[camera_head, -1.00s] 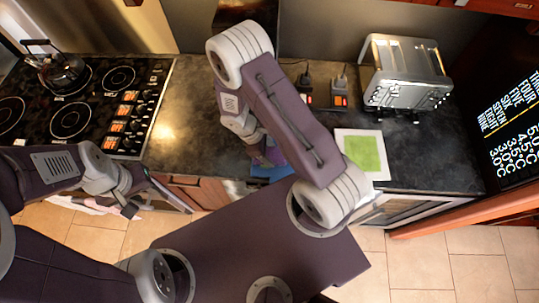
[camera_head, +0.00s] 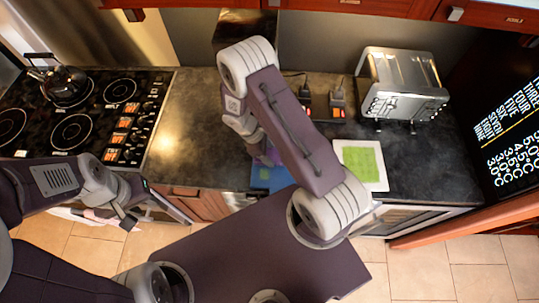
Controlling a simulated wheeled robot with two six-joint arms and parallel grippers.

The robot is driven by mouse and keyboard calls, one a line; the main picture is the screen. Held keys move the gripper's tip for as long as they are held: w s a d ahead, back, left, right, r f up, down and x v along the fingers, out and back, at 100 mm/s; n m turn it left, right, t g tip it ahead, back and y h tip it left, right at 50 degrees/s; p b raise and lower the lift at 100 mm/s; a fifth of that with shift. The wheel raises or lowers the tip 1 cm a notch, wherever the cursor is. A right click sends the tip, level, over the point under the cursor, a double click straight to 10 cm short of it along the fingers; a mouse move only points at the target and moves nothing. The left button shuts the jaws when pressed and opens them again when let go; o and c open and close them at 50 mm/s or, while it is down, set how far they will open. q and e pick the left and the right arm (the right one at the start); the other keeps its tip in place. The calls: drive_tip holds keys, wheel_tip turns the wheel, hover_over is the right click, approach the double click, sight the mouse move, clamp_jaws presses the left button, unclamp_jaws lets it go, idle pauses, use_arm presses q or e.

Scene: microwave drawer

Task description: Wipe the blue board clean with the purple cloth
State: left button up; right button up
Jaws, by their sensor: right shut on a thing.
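The blue board (camera_head: 272,180) lies on the dark counter near its front edge, mostly hidden behind my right arm. A small part of the purple cloth (camera_head: 271,156) shows at the board's back, beside my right gripper (camera_head: 262,152). My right gripper is shut on the cloth, low over the board; its fingertips are largely hidden by my own arm. I cannot tell whether the cloth touches the board. Any marks on the board are hidden. My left gripper (camera_head: 122,218) hangs in front of the counter at the left, away from the board; its jaw opening is unclear.
A white-framed green pad (camera_head: 377,185) lies right of the board. A silver toaster (camera_head: 402,82) stands behind it. Small dark items with cables (camera_head: 337,100) sit at the back. A stove (camera_head: 75,125) with a kettle (camera_head: 62,84) is at the left. Counter left of my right arm is clear.

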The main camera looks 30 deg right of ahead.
drive_tip(key=shift+w+d, duration=0.55)
drive_tip(key=shift+w, duration=0.35)
drive_tip(key=shift+w+d, duration=0.5)
drive_tip(key=shift+w, duration=0.4)
drive_tip(key=shift+w+d, duration=0.55)
drive_tip(key=shift+w, duration=0.3)
wheel_tip(320, 180, up, 8)
drive_tip(key=p, duration=0.6)
